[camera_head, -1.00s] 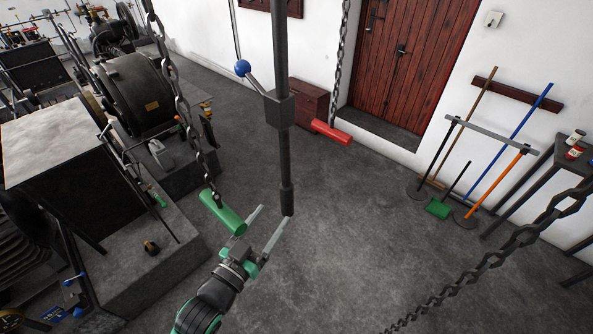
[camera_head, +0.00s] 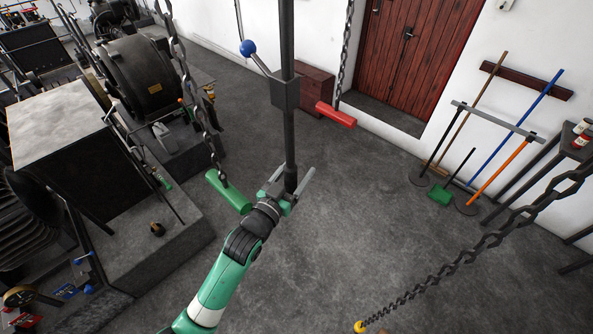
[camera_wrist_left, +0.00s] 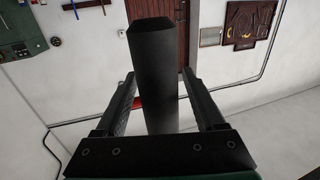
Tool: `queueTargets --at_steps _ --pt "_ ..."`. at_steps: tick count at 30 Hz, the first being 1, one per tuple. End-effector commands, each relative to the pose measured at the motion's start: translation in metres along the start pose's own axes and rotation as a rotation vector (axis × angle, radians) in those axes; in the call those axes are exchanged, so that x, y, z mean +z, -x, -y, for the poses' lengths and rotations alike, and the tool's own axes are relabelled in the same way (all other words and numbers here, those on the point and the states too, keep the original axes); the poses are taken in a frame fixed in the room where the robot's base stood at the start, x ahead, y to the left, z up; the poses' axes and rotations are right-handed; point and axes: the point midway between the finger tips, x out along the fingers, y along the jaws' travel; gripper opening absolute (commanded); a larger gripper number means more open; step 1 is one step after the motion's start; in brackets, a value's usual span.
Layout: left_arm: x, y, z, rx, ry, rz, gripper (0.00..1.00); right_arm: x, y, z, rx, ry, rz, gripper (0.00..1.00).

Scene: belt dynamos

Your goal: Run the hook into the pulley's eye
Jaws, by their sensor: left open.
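A dark upright pole (camera_head: 286,40) hangs down the middle of the head view, with a block and a blue-ball lever (camera_head: 248,48) on it. My left gripper (camera_head: 292,174) is open at the pole's thick lower end. In the left wrist view the pole (camera_wrist_left: 154,70) stands between the two spread fingers (camera_wrist_left: 158,78), with gaps showing on both sides. I cannot make out a hook or a pulley's eye for certain. A yellow piece (camera_head: 360,327) at a chain's lower end is cut off by the bottom edge. My right gripper is not in view.
A chain with a green handle (camera_head: 228,191) hangs just left of my left gripper. A red handle (camera_head: 336,115) hangs behind the pole. Another chain (camera_head: 470,250) slants across the lower right. Machines stand at left; the middle floor is clear.

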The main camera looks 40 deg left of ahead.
Motion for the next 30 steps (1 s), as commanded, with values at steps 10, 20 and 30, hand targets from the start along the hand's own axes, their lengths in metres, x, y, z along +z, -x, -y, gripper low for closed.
queueTargets --at_steps 10,20,30 --pt "0.0002 0.0005 0.0000 0.000 0.000 0.000 0.24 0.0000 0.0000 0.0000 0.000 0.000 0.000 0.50" --pt "0.0002 0.0006 -0.0001 0.000 0.000 0.000 0.00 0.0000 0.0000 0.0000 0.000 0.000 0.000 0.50" --pt "0.0002 0.0006 -0.0001 0.000 0.000 0.000 0.00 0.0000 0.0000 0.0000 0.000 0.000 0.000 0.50"
